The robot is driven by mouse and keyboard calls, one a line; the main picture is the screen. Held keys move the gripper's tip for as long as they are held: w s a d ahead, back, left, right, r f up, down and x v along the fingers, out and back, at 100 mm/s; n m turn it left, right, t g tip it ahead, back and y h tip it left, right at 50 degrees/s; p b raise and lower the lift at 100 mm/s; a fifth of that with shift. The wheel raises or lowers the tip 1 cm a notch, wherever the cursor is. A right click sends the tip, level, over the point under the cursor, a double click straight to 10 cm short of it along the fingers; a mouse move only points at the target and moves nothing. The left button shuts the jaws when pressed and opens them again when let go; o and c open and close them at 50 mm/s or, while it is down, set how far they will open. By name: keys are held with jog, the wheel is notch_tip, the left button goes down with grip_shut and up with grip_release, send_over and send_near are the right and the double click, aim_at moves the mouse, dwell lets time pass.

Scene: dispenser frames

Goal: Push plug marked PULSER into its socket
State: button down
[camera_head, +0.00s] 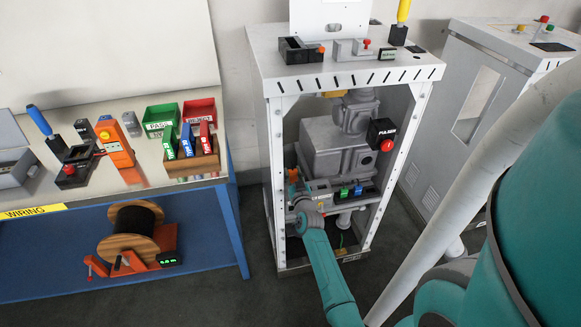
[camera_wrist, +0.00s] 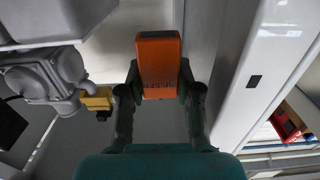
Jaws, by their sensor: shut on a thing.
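My gripper (camera_wrist: 159,90) is shut on an orange plug (camera_wrist: 158,62) in the wrist view, with one finger on each side of it. Any marking on the plug is too small to read. In the head view my arm reaches low into the open dispenser frame, and the orange plug (camera_head: 293,176) shows small at the frame's left side, above my gripper (camera_head: 297,190). A black box marked PULSER (camera_head: 382,133), with a red button, hangs on the right post. The plug's tip is hidden.
A grey meter and pump body (camera_head: 330,145) fills the middle of the frame. White posts (camera_head: 279,165) stand close at its left. A yellow part (camera_wrist: 97,100) sits left of my gripper in the wrist view. A workbench (camera_head: 228,167) stands left.

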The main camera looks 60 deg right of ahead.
jog(key=shift+w+d, duration=0.3)
jog(key=shift+d, duration=0.05)
jog(key=shift+s+a, duration=0.1)
jog(key=shift+f, duration=2.85)
jog(key=shift+f, duration=1.4)
jog(key=c, duration=0.7)
grip_release()
jog(key=shift+f, duration=0.1)
jog(key=v, duration=1.2)
